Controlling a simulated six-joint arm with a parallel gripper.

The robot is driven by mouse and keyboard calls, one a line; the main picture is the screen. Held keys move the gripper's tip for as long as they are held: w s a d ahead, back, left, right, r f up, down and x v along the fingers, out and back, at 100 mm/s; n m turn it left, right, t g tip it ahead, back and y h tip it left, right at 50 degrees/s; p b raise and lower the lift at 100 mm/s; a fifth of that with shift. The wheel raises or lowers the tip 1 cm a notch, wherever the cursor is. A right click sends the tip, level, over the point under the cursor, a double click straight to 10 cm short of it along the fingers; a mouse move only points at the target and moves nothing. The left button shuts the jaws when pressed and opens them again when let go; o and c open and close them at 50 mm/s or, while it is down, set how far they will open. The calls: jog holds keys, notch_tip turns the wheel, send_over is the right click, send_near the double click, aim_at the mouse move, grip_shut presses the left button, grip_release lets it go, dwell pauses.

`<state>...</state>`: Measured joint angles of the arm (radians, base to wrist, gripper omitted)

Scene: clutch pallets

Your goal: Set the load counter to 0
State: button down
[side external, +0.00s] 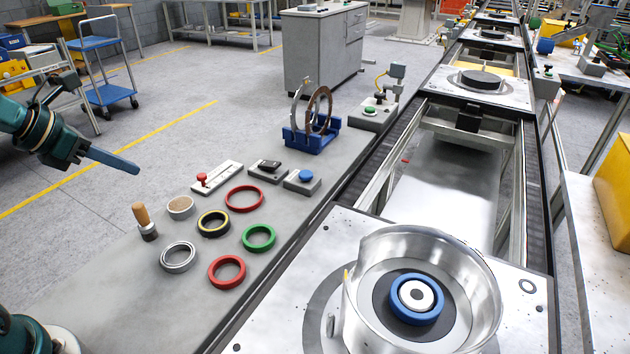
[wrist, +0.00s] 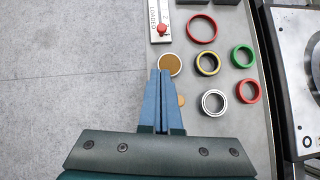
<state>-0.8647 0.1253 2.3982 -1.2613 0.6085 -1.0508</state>
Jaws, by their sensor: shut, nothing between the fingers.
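The load counter (side external: 228,174) is a pale plate with a slot and a red knob (side external: 202,179), lying on the grey bench. The knob sits towards the plate's left, near end in the side view. In the wrist view the counter (wrist: 154,14) is cut by the top edge, with its red knob (wrist: 162,30) low on the visible part; its lettering is too small to read surely. My gripper (side external: 136,169) is shut and empty, in the air left of the counter in the side view. In the wrist view my fingertips (wrist: 160,71) point towards the knob, apart from it.
A tan-topped ring (side external: 180,207), a wooden-handled tool (side external: 142,215) and several coloured rings lie near the counter. A black-topped box (side external: 270,167) and a blue-button box (side external: 305,176) stand to its right. A blue rack (side external: 312,138) stands behind. The conveyor runs along the right.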

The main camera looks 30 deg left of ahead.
send_near(202, 184)
jog(key=f, duration=0.1)
jog(key=s+f, duration=0.1)
jog(key=shift+a+f, duration=0.1)
jog(key=shift+f, duration=0.3)
jog(key=shift+w+f, duration=0.2)
jog(key=shift+w, duration=0.4)
jog(key=shift+w+f, duration=0.15)
jog(key=shift+w, duration=0.45)
jog(key=shift+w+d+f, duration=0.1)
jog(key=shift+w+d, duration=0.05)
jog(key=shift+w, duration=0.3)
jog(key=shift+w+d+f, duration=0.1)
jog(key=shift+w+d, duration=0.05)
jog(key=shift+w, duration=0.3)
jog(key=shift+w+r, duration=0.1)
jog(key=shift+w, duration=2.35)
jog(key=shift+s, duration=0.1)
